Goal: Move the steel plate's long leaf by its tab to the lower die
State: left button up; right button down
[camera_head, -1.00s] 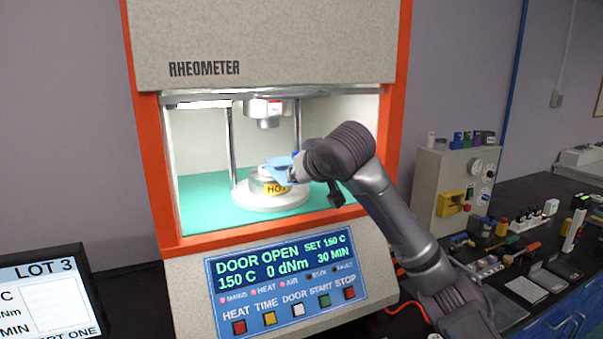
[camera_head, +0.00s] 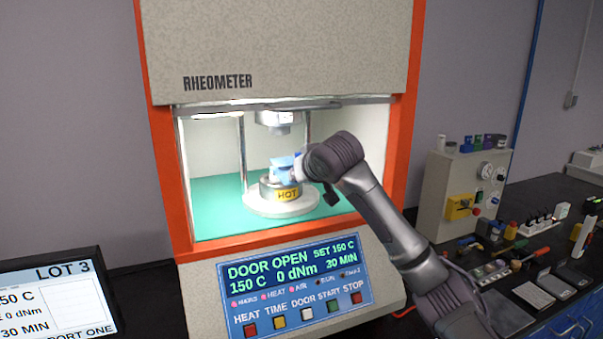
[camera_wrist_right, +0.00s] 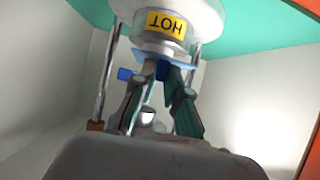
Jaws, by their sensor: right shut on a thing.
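The lower die (camera_head: 267,193) is the round metal block with a yellow HOT label inside the open rheometer chamber. It shows upside down in the wrist view (camera_wrist_right: 165,40). A light blue leaf (camera_head: 283,169) is over the die in the head view, and its thin blue edge (camera_wrist_right: 140,55) shows beside the die in the wrist view. I cannot tell whether it touches the die. My right gripper (camera_wrist_right: 160,72) is shut on the leaf, with its fingertips close to the die. The steel plate is not clearly seen. My left gripper is out of view.
The upper die (camera_head: 277,119) hangs above. Metal posts (camera_head: 242,150) stand beside the dies. The orange door frame (camera_head: 172,175) bounds the opening, with the button panel (camera_head: 296,290) below. A tool-covered bench (camera_head: 500,275) is at right.

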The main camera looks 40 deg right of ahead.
jog(key=shift+w+d+r+p, duration=0.1)
jog(key=shift+w+d+p, duration=0.1)
jog(key=shift+w+p, duration=0.6)
jog(key=shift+w+d+p, duration=0.2)
jog(key=shift+w+p, duration=0.25)
jog(key=shift+w, duration=0.5)
jog(key=shift+f+b, duration=0.5)
jog(key=shift+f, duration=0.55)
jog(key=c, duration=1.1)
grip_release()
jog(key=s+a+r, duration=0.1)
jog(key=s+a, duration=0.1)
jog(key=s, duration=0.9)
jog(key=shift+s+a+b, duration=0.35)
jog(key=shift+a, duration=0.05)
